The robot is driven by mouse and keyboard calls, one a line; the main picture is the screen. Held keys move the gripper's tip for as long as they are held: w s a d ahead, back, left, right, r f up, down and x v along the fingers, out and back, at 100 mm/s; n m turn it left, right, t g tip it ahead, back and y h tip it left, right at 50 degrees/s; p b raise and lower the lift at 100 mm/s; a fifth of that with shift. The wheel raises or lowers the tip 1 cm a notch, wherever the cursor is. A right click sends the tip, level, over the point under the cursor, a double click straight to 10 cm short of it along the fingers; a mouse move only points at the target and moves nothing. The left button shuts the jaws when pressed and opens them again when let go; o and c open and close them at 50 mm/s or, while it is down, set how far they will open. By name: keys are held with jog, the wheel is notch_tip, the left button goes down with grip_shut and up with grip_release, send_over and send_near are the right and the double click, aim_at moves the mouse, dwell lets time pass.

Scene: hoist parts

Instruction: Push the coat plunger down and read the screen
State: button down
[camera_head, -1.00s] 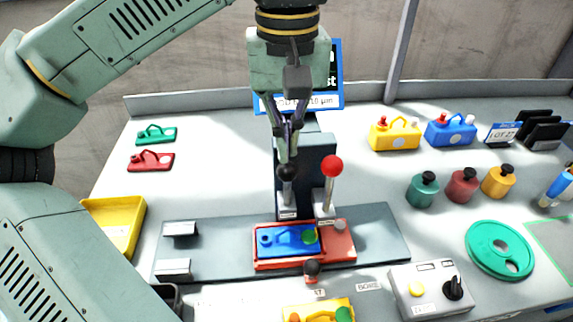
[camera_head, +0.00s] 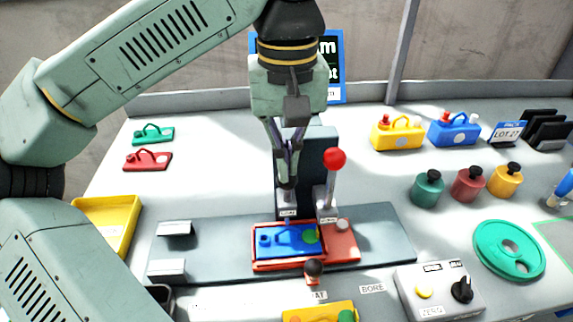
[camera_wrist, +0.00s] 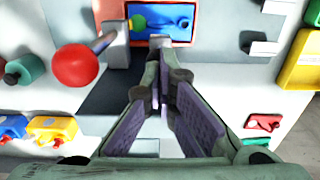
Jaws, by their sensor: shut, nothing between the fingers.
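My gripper (camera_head: 287,180) is shut and empty, pointing down at the front of the dark upright column (camera_head: 320,160). Its tips are over the short plunger on the column's left side; its black knob is hidden by the fingers, and I cannot tell contact. The plunger's small label (camera_head: 287,212) is too blurred to read. A red-knobbed lever (camera_head: 334,160) stands upright just right of my gripper and shows at left in the wrist view (camera_wrist: 76,66). A blue part (camera_head: 280,240) lies in the red holder below. The blue screen-like panel (camera_head: 336,75) behind is mostly covered by my arm.
A grey control box (camera_head: 438,290) stands at the front right, near a green disc (camera_head: 509,250). Bottles, coloured blocks and a lot card (camera_head: 508,132) are on the right. A yellow tray (camera_head: 105,225) is on the left.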

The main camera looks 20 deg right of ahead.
notch_tip(320, 180, down, 2)
jog(key=shift+f+b, duration=0.1)
jog(key=shift+b, duration=0.45)
notch_tip(320, 180, up, 8)
jog(key=p, duration=0.7)
jog(key=shift+f, duration=0.3)
